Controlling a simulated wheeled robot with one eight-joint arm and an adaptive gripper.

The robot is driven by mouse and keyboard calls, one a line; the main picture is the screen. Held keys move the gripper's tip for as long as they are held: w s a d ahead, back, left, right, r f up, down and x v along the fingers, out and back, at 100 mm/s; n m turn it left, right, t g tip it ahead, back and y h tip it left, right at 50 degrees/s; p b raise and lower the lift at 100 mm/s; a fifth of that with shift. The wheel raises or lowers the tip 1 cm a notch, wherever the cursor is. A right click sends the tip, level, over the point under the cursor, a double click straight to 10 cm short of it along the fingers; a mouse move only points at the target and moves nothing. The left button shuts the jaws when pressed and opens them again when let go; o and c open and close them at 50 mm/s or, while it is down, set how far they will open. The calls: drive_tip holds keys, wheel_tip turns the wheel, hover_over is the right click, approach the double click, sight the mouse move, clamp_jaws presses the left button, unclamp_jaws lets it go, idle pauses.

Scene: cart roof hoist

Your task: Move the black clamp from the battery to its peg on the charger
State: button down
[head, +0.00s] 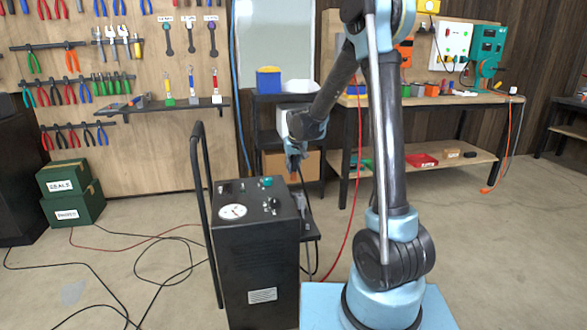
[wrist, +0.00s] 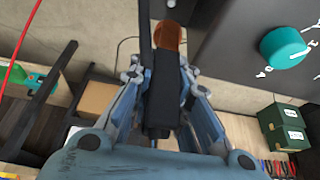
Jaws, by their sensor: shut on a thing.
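In the wrist view, my gripper (wrist: 162,82) is shut on the black clamp (wrist: 161,108), with one finger on each side of it. A copper-coloured jaw (wrist: 168,42) sticks out beyond my fingertips. In the head view, my gripper (head: 293,168) points down, close behind and right of the charger's top; the clamp is too small there to make out clearly. The charger (head: 257,265) is a black cabinet with a white dial and a teal knob (head: 267,182); its knob also shows at the upper right of the wrist view (wrist: 285,48). I cannot make out the peg or the battery.
The charger's tall black handle (head: 205,200) rises on its left. Black and red cables (head: 150,240) lie on the floor at left. A red cable (head: 352,210) hangs right of the charger. Green boxes (head: 72,193) stand at left, and a workbench (head: 440,100) stands at the back right.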

sight(294, 173)
drive_tip(key=shift+f, duration=2.85)
drive_tip(key=shift+s+f, duration=0.1)
drive_tip(key=shift+f, duration=1.5)
drive_tip(key=c, duration=1.4)
unclamp_jaws()
drive_tip(key=shift+a, duration=0.1)
drive_tip(key=shift+r, duration=0.15)
drive_tip(key=v, duration=1.1)
drive_tip(key=shift+s+r, duration=0.15)
drive_tip(key=shift+r, duration=0.15)
